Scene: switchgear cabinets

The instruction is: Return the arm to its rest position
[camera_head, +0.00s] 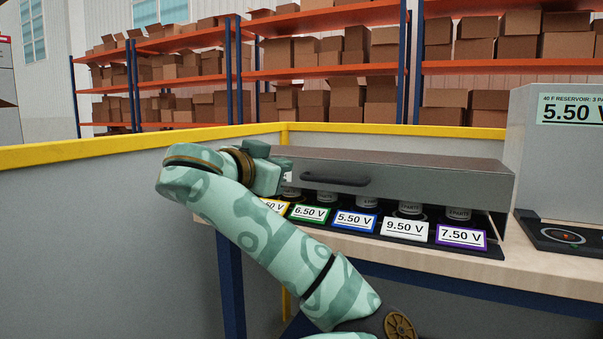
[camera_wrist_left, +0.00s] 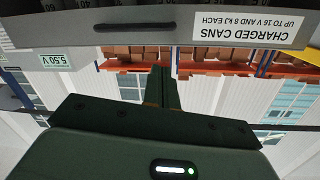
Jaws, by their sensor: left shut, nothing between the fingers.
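My left arm, pale green with darker patches, rises from the bottom of the head view and bends at the upper left. Its left gripper (camera_head: 270,172) is at the left end of the grey cabinet hood (camera_head: 420,178), in front of it in the picture; I cannot tell if they touch. In the wrist view, which looks upside down, the dark green fingers (camera_wrist_left: 161,88) are together with nothing between them. The hood's face with the "CHARGED CANS" label (camera_wrist_left: 246,27) shows beyond them. My right gripper is in neither view.
Several cans stand under the hood behind voltage cards such as the 5.50 V card (camera_head: 355,221). The hood has a dark handle (camera_head: 335,180). A grey reservoir box (camera_head: 560,170) stands at right on the wooden bench (camera_head: 540,262). A yellow-topped partition (camera_head: 90,154) runs behind.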

